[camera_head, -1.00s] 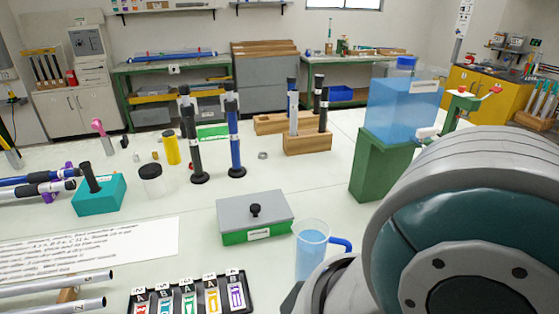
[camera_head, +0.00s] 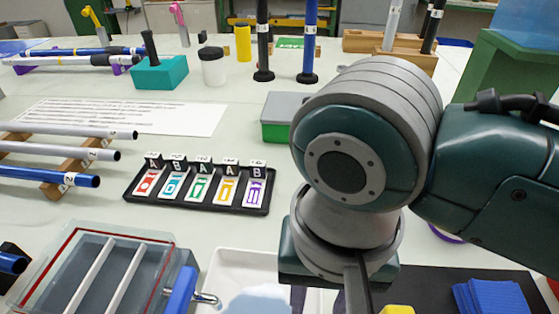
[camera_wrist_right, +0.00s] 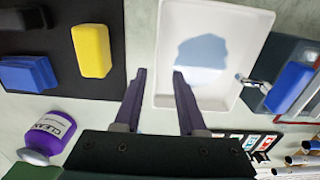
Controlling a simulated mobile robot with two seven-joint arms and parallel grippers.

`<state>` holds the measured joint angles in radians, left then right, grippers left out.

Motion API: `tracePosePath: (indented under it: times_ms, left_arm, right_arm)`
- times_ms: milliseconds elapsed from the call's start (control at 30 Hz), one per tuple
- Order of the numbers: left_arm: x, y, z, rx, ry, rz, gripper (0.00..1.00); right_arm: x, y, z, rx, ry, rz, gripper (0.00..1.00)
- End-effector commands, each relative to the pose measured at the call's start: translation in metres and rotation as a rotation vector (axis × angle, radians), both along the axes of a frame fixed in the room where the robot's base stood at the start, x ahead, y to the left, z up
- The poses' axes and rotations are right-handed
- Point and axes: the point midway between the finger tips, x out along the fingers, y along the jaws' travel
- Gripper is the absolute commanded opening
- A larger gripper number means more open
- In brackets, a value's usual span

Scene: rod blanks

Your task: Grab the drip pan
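The drip pan is a white rectangular tray with a pale blue puddle in it. In the head view the drip pan (camera_head: 225,260) is at the bottom middle, partly cut off and partly behind my right arm. In the right wrist view the drip pan (camera_wrist_right: 248,18) fills the upper middle. My right gripper (camera_wrist_right: 158,78) is open and empty, with two purple fingers. One finger appears outside the pan's near side wall and the other over its inside, with the wall between them in the picture. I cannot tell the height gap. My left gripper is not in view.
A clear-lidded tank (camera_head: 85,270) with a metal spout stands beside the pan. A black mat (camera_wrist_right: 65,75) holds a yellow block (camera_wrist_right: 92,50) and blue blocks. A black card rack (camera_head: 200,190) lies behind the pan.

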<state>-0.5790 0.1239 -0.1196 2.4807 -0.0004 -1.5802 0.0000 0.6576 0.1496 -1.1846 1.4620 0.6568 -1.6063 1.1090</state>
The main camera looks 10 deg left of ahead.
Motion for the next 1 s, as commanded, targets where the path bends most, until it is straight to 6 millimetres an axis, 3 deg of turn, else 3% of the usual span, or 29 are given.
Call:
tracePosePath:
  times_ms: [300, 567, 933, 1000]
  left_arm:
    - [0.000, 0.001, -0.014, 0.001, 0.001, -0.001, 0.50]
    - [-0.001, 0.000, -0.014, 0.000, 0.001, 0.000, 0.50]
    - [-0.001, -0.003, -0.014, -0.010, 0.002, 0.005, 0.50]
    - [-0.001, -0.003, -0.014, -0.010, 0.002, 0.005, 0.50]
  right_arm:
    - [-0.004, -0.007, -0.046, -0.001, 0.001, 0.000, 0.40]
    - [-0.004, -0.006, -0.049, 0.000, 0.000, 0.000, 0.40]
    - [-0.004, -0.006, -0.048, 0.000, 0.000, 0.001, 0.01]
    - [-0.004, -0.006, -0.048, 0.000, 0.000, 0.001, 0.00]
